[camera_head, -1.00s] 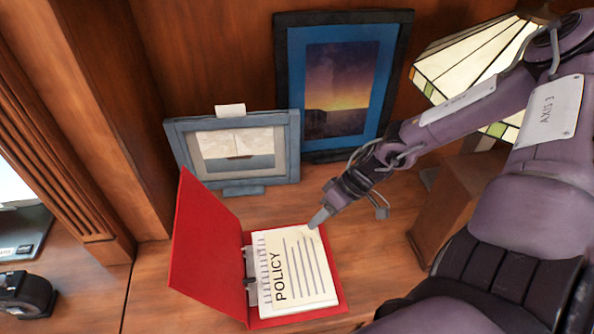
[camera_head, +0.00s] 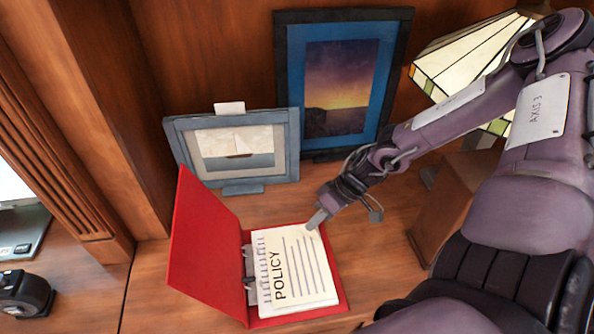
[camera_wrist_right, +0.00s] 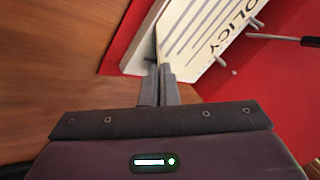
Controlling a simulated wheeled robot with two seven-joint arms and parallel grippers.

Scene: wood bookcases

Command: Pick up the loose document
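The loose document (camera_head: 300,268), a cream page headed POLICY with dark lines, lies in the open red binder (camera_head: 205,255). My right gripper (camera_head: 316,220) is at the page's far right corner. In the right wrist view, its two fingers (camera_wrist_right: 158,82) are close together, with the edge of the document (camera_wrist_right: 200,35) between their tips. The exact contact is small and hard to see. The page still lies over the white stack beneath it. My left gripper is not in view.
A grey-framed boat picture (camera_head: 235,150) and a blue sunset picture (camera_head: 342,90) stand behind the binder. A stained-glass lamp (camera_head: 470,60) and a wooden block (camera_head: 450,205) are at the right. A black device (camera_head: 25,293) sits at the far left. Bare shelf lies left of the binder.

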